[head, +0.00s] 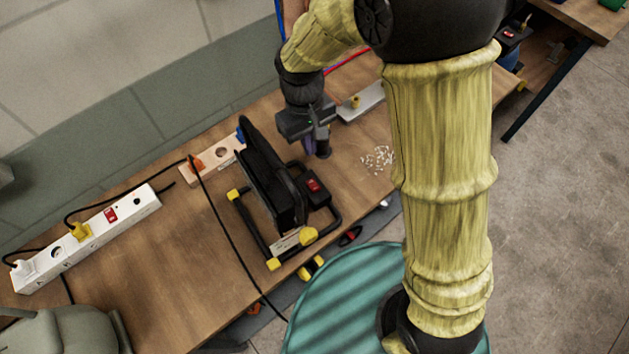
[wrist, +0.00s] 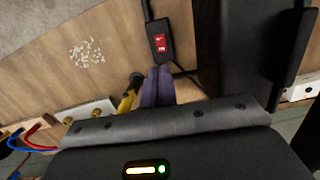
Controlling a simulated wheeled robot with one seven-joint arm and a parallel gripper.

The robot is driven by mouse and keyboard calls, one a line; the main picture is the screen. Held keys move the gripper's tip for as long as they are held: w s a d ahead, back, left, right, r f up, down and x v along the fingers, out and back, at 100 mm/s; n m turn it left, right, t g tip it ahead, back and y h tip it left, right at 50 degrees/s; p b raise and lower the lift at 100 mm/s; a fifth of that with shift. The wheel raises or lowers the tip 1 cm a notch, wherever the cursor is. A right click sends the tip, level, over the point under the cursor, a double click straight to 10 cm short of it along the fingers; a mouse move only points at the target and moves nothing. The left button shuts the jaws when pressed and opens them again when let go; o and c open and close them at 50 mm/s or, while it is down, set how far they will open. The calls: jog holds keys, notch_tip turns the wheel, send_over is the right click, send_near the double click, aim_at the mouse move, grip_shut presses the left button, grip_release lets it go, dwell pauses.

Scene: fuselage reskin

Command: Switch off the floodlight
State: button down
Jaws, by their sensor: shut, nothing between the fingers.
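The floodlight (head: 268,180) is a black lamp on a black tubular stand with yellow feet, upright on the wooden workbench (head: 170,275). Its lit face is turned away, so I cannot tell whether it glows. A small black switch box with a red rocker switch (head: 313,185) sits on its right side. The red switch also shows in the wrist view (wrist: 160,44), just beyond my fingertips. My gripper (head: 320,153) is above the bench, behind the switch box. Its purple fingers (wrist: 158,73) are shut and empty, apart from the switch.
A white power strip (head: 120,212) with a red switch and plugs lies at left. A white strip (head: 362,101) and scattered white bits (head: 378,158) lie right of my gripper. A black cable (head: 222,220) crosses the bench.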

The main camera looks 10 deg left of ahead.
aim_at(317, 189)
dwell(0.3)
jog(key=f+p, duration=0.1)
jog(key=f, duration=0.3)
jog(key=d+f+p, duration=0.1)
jog(key=f, duration=0.4)
jog(key=s+f+p, duration=0.1)
jog(key=f, duration=0.3)
jog(key=shift+s+d+f, duration=0.1)
jog(key=shift+d+f, duration=0.05)
jog(key=shift+f, duration=0.25)
jog(key=shift+s+d+f+b, duration=0.15)
jog(key=shift+f+b, duration=0.3)
jog(key=shift+s+d+r, duration=0.1)
jog(key=shift+s, duration=0.05)
